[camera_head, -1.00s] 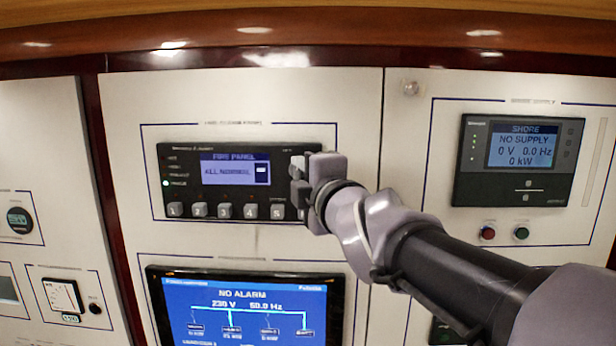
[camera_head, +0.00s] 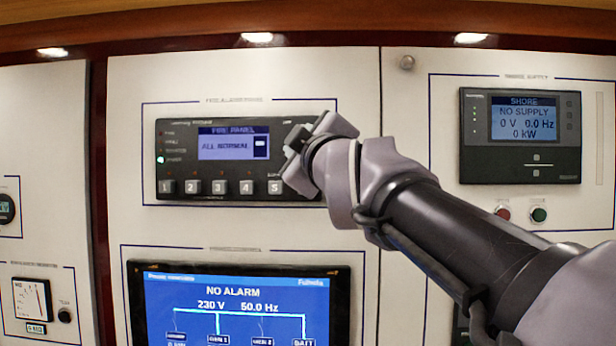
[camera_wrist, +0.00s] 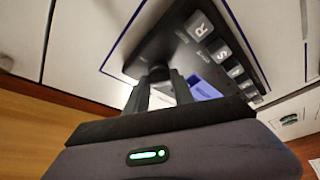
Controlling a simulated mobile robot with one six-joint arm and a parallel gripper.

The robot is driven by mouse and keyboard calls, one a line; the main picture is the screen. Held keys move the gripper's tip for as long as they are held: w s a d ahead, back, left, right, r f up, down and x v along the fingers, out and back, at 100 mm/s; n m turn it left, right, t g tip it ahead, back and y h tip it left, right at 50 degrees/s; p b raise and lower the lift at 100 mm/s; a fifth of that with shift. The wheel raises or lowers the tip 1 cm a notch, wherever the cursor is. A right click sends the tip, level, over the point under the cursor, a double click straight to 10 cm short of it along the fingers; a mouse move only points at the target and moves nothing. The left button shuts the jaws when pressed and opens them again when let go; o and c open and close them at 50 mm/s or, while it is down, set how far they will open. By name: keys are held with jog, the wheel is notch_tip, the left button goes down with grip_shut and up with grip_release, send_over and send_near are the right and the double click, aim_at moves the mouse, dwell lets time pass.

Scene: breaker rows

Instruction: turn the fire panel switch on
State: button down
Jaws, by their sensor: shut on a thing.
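The fire panel (camera_head: 178,135) is a black unit on the white wall, with a small blue-white screen reading FIRE PANEL, ALL NORMAL. A light at its left glows. My gripper (camera_head: 299,148) is at the panel's right end, tilted, and covers the switch there in the head view. In the wrist view my gripper's fingers (camera_wrist: 165,88) reach the dark panel face (camera_wrist: 190,52) and are shut on a small dark part, the fire panel switch (camera_wrist: 158,73), mostly hidden between them. Its exact position cannot be read.
A row of grey numbered buttons (camera_head: 219,187) runs along the panel's lower edge, close to my gripper. Below is a large blue display (camera_head: 235,305) reading NO ALARM. A SHORE meter (camera_head: 520,165) and red and green buttons (camera_head: 539,215) are at the right.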

jog(key=shift+a+f+m+t+h+b, duration=0.1)
jog(key=shift+m+t+h+b, duration=0.35)
jog(key=shift+m+h+b, duration=1.3)
jog(key=shift+a+f+m+t+h+b, duration=0.15)
jog(key=shift+m+t+h+b, duration=0.35)
jog(key=shift+m+b, duration=2.45)
jog(key=shift+a+r+m+t+h+b, duration=0.1)
jog(key=shift+m+t+h+b, duration=0.35)
jog(key=shift+m+h+b, duration=1.3)
jog(key=shift+m+y+b, duration=0.3)
jog(key=shift+m+y, duration=0.3)
jog(key=shift+m, duration=0.45)
jog(key=c, duration=1.1)
grip_release()
jog(key=shift+f, duration=0.1)
jog(key=b+v, duration=1.2)
jog(key=v, duration=0.5)
jog(key=shift+s+b, duration=0.2)
jog(key=shift+b, duration=0.1)
